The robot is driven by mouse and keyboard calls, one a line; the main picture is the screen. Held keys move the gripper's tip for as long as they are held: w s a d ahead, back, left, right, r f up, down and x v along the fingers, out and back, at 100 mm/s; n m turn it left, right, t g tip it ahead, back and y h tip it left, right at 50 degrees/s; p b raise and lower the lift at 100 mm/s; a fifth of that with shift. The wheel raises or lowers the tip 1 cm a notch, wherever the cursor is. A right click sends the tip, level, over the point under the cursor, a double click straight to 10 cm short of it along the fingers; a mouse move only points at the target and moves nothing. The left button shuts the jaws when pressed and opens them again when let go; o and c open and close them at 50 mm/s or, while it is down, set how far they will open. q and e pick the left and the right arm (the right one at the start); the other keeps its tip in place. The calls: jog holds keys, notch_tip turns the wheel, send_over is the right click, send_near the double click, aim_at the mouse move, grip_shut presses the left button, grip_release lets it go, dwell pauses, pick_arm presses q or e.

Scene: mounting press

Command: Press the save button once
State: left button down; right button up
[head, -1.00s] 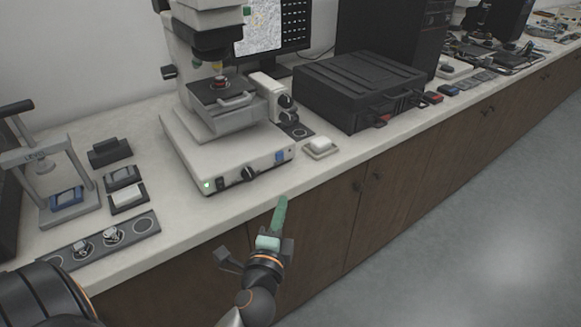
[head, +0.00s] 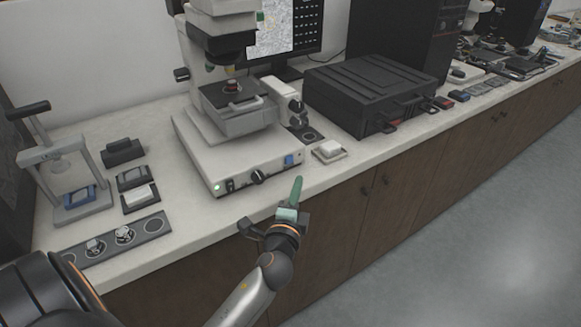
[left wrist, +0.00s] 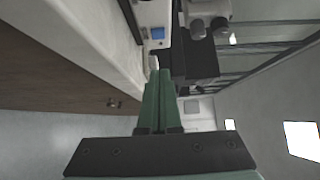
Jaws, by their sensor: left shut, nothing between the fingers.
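A blue square button (head: 289,160) sits at the right end of the front panel of the white microscope base (head: 232,163). It is the likely save button, but I cannot read a label. The blue square also shows in the left wrist view (left wrist: 157,33). My left gripper (head: 298,181) has green fingers, shut and empty, pointing up at the bench's front edge. In the head view its tips are just below and right of the blue button, apart from it. The shut fingers also show in the left wrist view (left wrist: 160,76). My right gripper is not in view.
A white block on a small tray (head: 329,151) lies right of the microscope. A black case (head: 368,88) stands behind it. A hand press (head: 62,165) and a dark strip with round samples (head: 118,239) are at left. A black knob (head: 258,177) is on the panel.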

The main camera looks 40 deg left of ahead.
aim_at(289, 160)
pick_arm(q)
jog(key=x, duration=0.3)
jog(key=shift+w+a+r, duration=0.1)
jog(key=shift+a, duration=0.05)
jog(key=shift+w+a+p, duration=0.2)
jog(key=shift+a, duration=0.4)
jog(key=shift+w+a+p, duration=0.15)
jog(key=shift+a, duration=0.4)
jog(key=shift+w+a, duration=0.2)
jog(key=shift+a, duration=0.3)
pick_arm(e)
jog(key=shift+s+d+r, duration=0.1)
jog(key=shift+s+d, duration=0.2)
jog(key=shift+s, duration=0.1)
